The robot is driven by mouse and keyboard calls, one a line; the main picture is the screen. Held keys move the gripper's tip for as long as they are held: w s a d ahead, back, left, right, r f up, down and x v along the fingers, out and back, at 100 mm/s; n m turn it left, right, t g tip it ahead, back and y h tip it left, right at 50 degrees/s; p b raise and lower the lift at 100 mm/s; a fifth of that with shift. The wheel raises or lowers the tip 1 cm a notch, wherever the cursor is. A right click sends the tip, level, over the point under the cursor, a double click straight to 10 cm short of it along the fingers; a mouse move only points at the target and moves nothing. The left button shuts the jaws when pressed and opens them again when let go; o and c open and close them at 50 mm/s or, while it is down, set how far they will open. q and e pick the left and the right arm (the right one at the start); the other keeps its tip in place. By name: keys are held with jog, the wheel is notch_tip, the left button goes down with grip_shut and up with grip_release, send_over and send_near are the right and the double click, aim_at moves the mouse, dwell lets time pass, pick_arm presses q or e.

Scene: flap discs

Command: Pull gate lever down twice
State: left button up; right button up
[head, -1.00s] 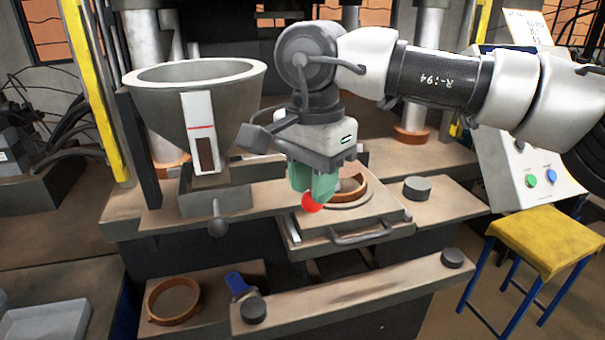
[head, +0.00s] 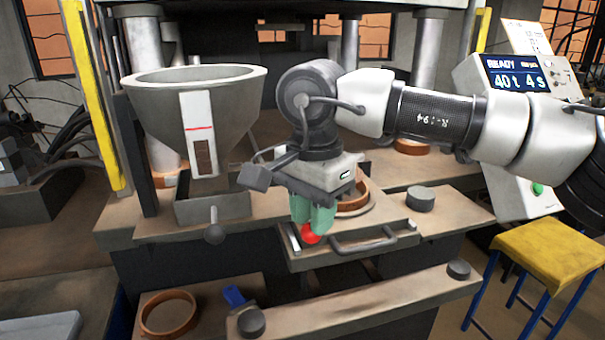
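My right gripper (head: 311,229) comes in from the right, with its green fingers pointing down. The fingers are close together on a red ball knob (head: 311,235), which shows between and below the fingertips in front of the mould tray. Any rod behind the knob is hidden by the gripper and wrist, so I cannot see how it joins the gate. The grey hopper (head: 150,105) stands to the left, with a white level strip on its front. A grey ball-ended handle (head: 214,233) sticks out of the box under it. My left gripper is not in view.
The mould tray (head: 290,258) with a bar handle (head: 363,244) and a brown ring (head: 352,197) lies just right of the fingers. A front bar (head: 370,297) with dark round buttons runs below. A yellow stool (head: 550,250) and a control panel (head: 515,75) are at right.

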notch_tip(320, 180, up, 10)
jog(key=p, duration=0.8)
jog(key=shift+r+p, duration=0.25)
jog(key=shift+p, duration=0.05)
jog(key=shift+f, duration=0.1)
dwell(0.3)
